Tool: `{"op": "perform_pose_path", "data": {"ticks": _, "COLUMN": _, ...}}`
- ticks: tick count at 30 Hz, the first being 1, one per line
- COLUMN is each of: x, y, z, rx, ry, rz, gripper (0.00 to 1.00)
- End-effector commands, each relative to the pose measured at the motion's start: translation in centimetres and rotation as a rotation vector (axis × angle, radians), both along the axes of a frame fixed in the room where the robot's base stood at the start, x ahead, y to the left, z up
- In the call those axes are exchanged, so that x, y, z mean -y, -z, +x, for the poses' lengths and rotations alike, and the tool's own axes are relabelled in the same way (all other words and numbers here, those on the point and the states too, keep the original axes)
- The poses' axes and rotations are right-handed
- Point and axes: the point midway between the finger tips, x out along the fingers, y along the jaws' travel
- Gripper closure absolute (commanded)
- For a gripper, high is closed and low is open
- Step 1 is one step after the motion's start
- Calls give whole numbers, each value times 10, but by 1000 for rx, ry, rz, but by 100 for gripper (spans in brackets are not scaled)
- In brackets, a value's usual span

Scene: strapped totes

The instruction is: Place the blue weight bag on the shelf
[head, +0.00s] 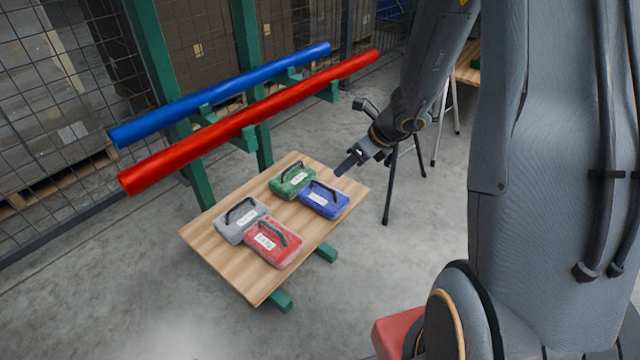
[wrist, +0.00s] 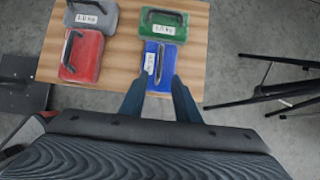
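The blue weight bag (head: 324,199) lies flat on a wooden board (head: 256,287) borne by green brackets, near the board's right edge. It has a dark handle and a white label. It also shows in the wrist view (wrist: 160,66). My gripper (head: 348,164) is above and just behind the blue bag in the head view. In the wrist view its two fingers (wrist: 158,86) are apart, framing the near end of the blue bag with nothing held. The wooden board is the shelf-like surface I can make out most clearly.
A green bag (head: 291,180), a grey bag (head: 241,220) and a red bag (head: 273,242) share the board. A blue bar (head: 220,95) and a red bar (head: 250,122) run above it. Another wooden surface (head: 467,68) is at the upper right, beyond a black tripod (head: 388,190).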

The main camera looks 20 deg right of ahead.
Motion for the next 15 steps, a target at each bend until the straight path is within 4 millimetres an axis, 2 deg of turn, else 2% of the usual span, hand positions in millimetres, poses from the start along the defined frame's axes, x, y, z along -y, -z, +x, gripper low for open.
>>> {"op": "perform_pose_path", "data": {"ticks": 2, "x": -1, "y": -1, "z": -1, "rx": 1, "ry": -5, "rz": -1, "gripper": 71}}
{"op": "perform_pose_path", "data": {"ticks": 5, "x": -17, "y": -6, "z": -4, "rx": 11, "ry": -82, "rz": -20, "gripper": 71}}
{"op": "perform_pose_path", "data": {"ticks": 8, "x": -59, "y": -18, "z": -16, "rx": 39, "ry": -289, "rz": -70, "gripper": 71}}
{"op": "perform_pose_path", "data": {"ticks": 10, "x": -99, "y": -29, "z": -35, "rx": 71, "ry": -510, "rz": -122, "gripper": 71}}
{"op": "perform_pose_path", "data": {"ticks": 12, "x": -139, "y": -40, "z": -60, "rx": 111, "ry": -765, "rz": -181, "gripper": 71}}
{"op": "perform_pose_path", "data": {"ticks": 15, "x": -186, "y": -55, "z": -102, "rx": 175, "ry": -1129, "rz": -265, "gripper": 71}}
